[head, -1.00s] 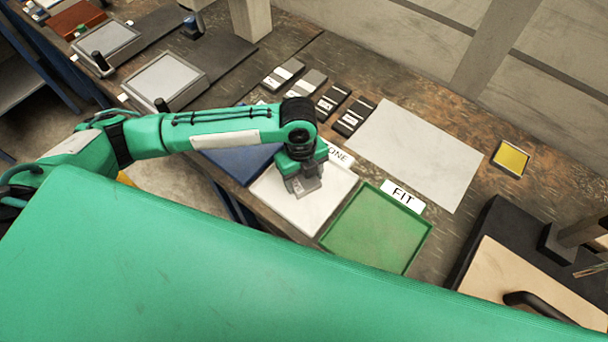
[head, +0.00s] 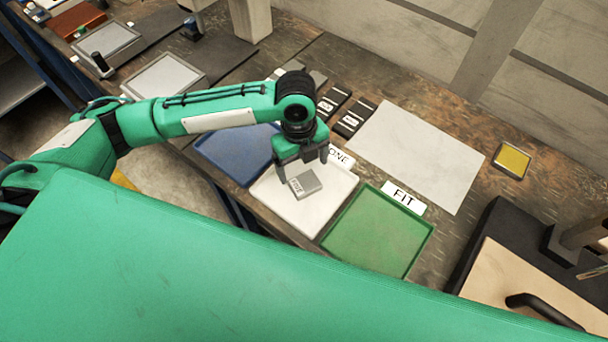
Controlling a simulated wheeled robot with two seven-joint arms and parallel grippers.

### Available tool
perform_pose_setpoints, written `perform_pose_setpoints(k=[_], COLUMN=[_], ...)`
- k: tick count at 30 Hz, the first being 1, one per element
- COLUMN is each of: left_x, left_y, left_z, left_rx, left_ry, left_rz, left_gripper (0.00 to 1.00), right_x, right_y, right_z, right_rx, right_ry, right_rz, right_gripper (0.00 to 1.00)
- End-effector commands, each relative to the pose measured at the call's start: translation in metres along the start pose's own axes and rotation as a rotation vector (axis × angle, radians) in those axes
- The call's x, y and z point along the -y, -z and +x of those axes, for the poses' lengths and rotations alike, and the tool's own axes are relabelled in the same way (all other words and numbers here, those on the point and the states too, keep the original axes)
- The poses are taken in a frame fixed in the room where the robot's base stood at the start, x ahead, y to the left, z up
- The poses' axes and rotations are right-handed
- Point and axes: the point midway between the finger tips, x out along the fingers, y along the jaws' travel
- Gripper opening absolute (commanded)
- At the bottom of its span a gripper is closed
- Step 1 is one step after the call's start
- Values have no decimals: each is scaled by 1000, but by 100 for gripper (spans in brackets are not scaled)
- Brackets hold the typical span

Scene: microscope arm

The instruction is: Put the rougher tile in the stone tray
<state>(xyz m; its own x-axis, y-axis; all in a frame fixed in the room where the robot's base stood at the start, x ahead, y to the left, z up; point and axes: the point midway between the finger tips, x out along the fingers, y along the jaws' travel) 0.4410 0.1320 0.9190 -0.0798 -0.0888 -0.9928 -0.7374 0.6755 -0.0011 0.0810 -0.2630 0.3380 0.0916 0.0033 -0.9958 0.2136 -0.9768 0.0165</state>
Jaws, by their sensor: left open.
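A grey tile (head: 305,183) with a small white label lies in the white tray (head: 310,215), whose partly hidden sign (head: 341,158) shows the letters "ONE". My left gripper (head: 302,168) is open just above and behind the tile, with its fingers apart and nothing visible between them. Two dark tiles with white labels, a nearer one (head: 355,118) and another (head: 332,104), lie on the bench behind the arm. A further grey tile (head: 318,78) is partly hidden by the arm. My right gripper is not in view.
A pale sheet (head: 415,155) and a yellow square (head: 512,160) lie farther right. A dark stand (head: 500,240) is at right.

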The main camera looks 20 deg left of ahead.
Motion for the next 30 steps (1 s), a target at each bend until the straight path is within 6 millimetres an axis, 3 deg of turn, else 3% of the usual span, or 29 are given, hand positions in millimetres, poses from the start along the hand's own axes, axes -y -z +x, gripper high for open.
perform_pose_setpoints(k=[3, 10, 30], left_x=[1, 0, 0], left_y=[-1, 0, 0], left_z=[-26, -57, -63], left_rx=[3, 0, 0], left_ry=[5, 1, -1], left_rz=[1, 1, 0], left_gripper=[85, 85, 85], right_x=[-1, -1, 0], right_y=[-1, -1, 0], right_z=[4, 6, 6], right_rx=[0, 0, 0], right_ry=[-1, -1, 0], right_rz=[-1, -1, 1], right_gripper=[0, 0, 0])
